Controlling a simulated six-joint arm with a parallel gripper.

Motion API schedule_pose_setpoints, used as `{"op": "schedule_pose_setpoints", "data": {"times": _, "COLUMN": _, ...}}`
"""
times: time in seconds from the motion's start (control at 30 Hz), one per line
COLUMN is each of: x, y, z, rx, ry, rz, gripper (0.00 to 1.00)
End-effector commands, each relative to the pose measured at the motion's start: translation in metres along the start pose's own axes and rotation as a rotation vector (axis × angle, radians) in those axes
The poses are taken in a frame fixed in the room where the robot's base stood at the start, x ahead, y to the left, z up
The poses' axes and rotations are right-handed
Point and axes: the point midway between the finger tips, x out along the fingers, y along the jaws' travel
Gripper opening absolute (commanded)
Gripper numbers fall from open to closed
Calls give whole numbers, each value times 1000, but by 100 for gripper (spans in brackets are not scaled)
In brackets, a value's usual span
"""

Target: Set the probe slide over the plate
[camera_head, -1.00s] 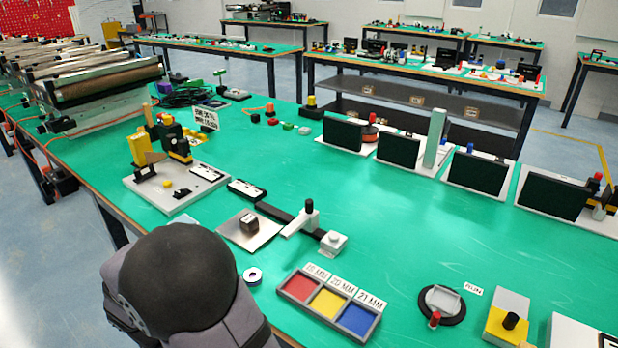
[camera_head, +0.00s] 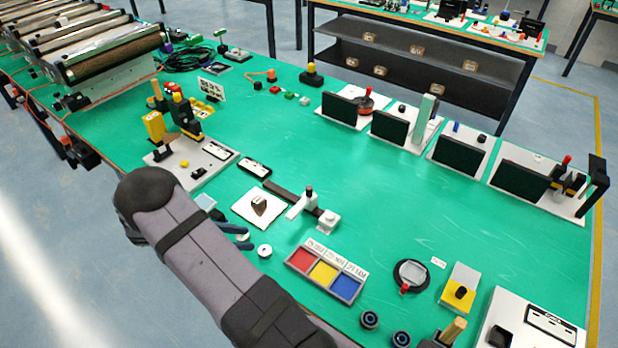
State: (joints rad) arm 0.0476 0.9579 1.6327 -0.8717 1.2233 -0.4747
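The probe slide (camera_head: 300,205) is a white block with a dark knob on a dark rail (camera_head: 282,191), which ends in a white block (camera_head: 328,221). The pale square plate (camera_head: 248,215) lies on the bench left of the slide, with a small dark brown block (camera_head: 260,204) on it. The slide stands to the right of the plate, not over it. My gripper (camera_head: 247,236) is partly hidden behind my arm, close to the plate's near edge. Its dark blue fingers look apart, with nothing visible between them.
A small white ring (camera_head: 264,251) lies near my gripper. A tray with red, yellow and blue compartments (camera_head: 288,264) is to the right. The green bench middle is clear.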

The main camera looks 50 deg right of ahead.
Motion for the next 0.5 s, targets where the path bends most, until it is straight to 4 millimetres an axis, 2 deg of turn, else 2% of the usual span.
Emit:
{"op": "schedule_pose_setpoints", "data": {"times": 0.03, "x": 20, "y": 10, "z": 16, "rx": -6, "ry": -33, "rz": 7, "gripper": 35}}
{"op": "schedule_pose_setpoints", "data": {"times": 0.1, "x": 41, "y": 24, "z": 42, "rx": -23, "ry": -81, "rz": 25, "gripper": 35}}
{"op": "schedule_pose_setpoints", "data": {"times": 0.3, "x": 87, "y": 50, "z": 109, "rx": -72, "ry": -202, "rz": 68, "gripper": 35}}
{"op": "schedule_pose_setpoints", "data": {"times": 0.4, "x": 98, "y": 56, "z": 128, "rx": -89, "ry": -239, "rz": 80, "gripper": 35}}
{"op": "schedule_pose_setpoints", "data": {"times": 0.5, "x": 102, "y": 59, "z": 138, "rx": -99, "ry": -256, "rz": 86, "gripper": 35}}
